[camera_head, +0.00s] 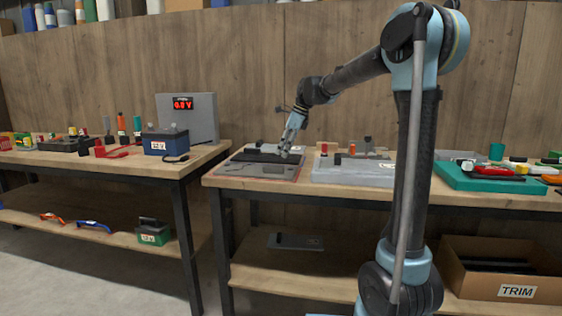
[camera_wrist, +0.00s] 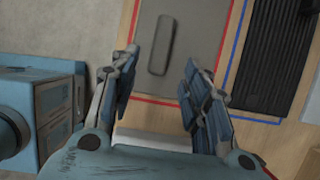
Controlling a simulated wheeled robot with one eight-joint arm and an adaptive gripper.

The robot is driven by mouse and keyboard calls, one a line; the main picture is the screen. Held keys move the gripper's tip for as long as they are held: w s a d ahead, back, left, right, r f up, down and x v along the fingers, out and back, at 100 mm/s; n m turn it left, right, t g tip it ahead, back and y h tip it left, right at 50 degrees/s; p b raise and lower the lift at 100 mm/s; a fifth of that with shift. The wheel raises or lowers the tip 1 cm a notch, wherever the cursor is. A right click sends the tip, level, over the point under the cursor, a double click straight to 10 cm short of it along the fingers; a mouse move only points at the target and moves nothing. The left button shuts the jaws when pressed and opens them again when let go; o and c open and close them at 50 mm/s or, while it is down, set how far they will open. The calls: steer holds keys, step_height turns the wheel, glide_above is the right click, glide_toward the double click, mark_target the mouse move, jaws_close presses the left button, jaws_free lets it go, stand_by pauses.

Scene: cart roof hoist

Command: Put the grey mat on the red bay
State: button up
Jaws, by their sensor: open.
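The grey mat (camera_wrist: 199,38) lies flat in the wrist view, with a dark grey bar (camera_wrist: 161,45) on top of it. Red lines of the red bay (camera_wrist: 227,40) run along its sides and its near edge, so it appears to lie inside the bay. In the head view the grey mat (camera_head: 255,170) is at the left end of the middle bench. My gripper (camera_wrist: 160,62) is open and appears above the mat, with the bar between its fingers in the picture. It also shows over the bench in the head view (camera_head: 285,151). Contact cannot be told.
A black ribbed mat (camera_wrist: 275,55) lies beside it in a blue-lined bay. A grey tray (camera_head: 352,174) with parts and a green tray (camera_head: 490,182) stand to the right. A blue battery (camera_head: 165,141) is on the left bench. A TRIM box (camera_head: 515,291) sits below.

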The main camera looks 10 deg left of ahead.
steer(key=v, duration=0.5)
steer(key=s+d+f+n+h, duration=0.1)
steer(key=s+d+f+n, duration=0.2)
steer(key=s+d, duration=0.25)
steer(key=s+d+f+n+t, duration=0.1)
steer(key=s+d+f+n, duration=0.15)
steer(key=s+d, duration=0.3)
steer(key=s+d+f+n+h, duration=0.1)
steer(key=s+d+f+n, duration=0.15)
steer(key=s+d, duration=0.3)
steer(key=s+d+f+n+h, duration=0.1)
steer(key=s+d+f+n, duration=0.4)
steer(key=s+f, duration=0.4)
steer(key=s+d+f+n+h, duration=0.1)
steer(key=s+d+f+n, duration=0.5)
steer(key=s+f, duration=0.3)
steer(key=shift+s+d+f+t+h, duration=0.3)
steer(key=shift+s+d+f+t, duration=0.15)
steer(key=shift+d, duration=0.2)
